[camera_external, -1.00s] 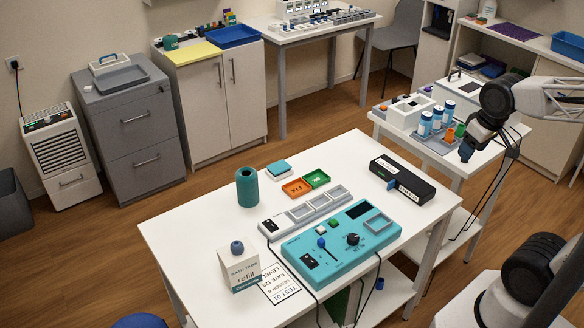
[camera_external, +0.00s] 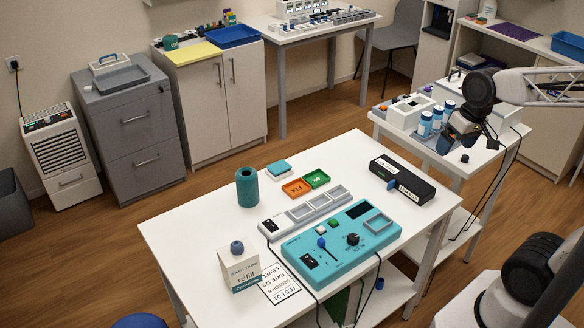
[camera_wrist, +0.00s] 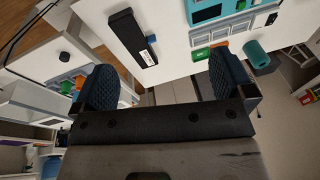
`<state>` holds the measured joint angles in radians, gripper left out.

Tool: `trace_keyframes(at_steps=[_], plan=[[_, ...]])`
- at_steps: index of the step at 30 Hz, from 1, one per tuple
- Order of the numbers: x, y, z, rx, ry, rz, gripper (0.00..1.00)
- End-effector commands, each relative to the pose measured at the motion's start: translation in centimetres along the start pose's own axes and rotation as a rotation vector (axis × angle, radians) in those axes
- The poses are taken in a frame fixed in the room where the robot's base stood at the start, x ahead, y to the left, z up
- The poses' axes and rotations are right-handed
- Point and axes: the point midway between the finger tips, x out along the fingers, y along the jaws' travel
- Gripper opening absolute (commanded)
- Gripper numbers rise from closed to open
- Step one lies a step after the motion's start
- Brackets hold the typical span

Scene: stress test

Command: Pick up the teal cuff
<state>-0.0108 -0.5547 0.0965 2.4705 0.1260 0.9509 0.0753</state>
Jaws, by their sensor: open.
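The teal cuff (camera_external: 247,188) looks like an upright teal cylinder with an open top. It stands on the white table (camera_external: 190,235), near its back left part. It also shows in the wrist view (camera_wrist: 257,55), at upper right beyond the right finger. My gripper (camera_external: 466,130) is over the side table at the right in the external view, far from the cuff. In the wrist view my gripper (camera_wrist: 165,85) has its two dark fingers wide apart, with nothing between them.
Orange (camera_external: 296,187) and green (camera_external: 317,178) trays, a teal block (camera_external: 279,169) and a teal control box (camera_external: 340,245) share the table with the cuff. A black box (camera_external: 402,180) lies at its right. A carton (camera_external: 239,267) stands in front. Blue-and-white bottles (camera_external: 425,124) stand near my gripper.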

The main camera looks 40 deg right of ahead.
Motion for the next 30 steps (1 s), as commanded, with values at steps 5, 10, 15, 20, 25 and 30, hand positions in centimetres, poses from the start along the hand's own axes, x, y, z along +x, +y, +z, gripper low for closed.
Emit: trace_keyframes(at_steps=[5,10,15,20,25,30], plan=[[1.1,-2.7,-3.1,0.105,-0.06,-0.088,1.0],[2.2,-5.3,-6.0,0.213,-0.119,-0.168,1.0],[3.6,-8.0,-9.0,0.324,-0.183,-0.244,1.0],[5.1,-10.6,-11.8,0.429,-0.247,-0.309,1.0],[6.9,-13.2,-14.7,0.543,-0.317,-0.374,1.0],[8.9,-16.0,-17.7,0.659,-0.388,-0.434,1.0]])
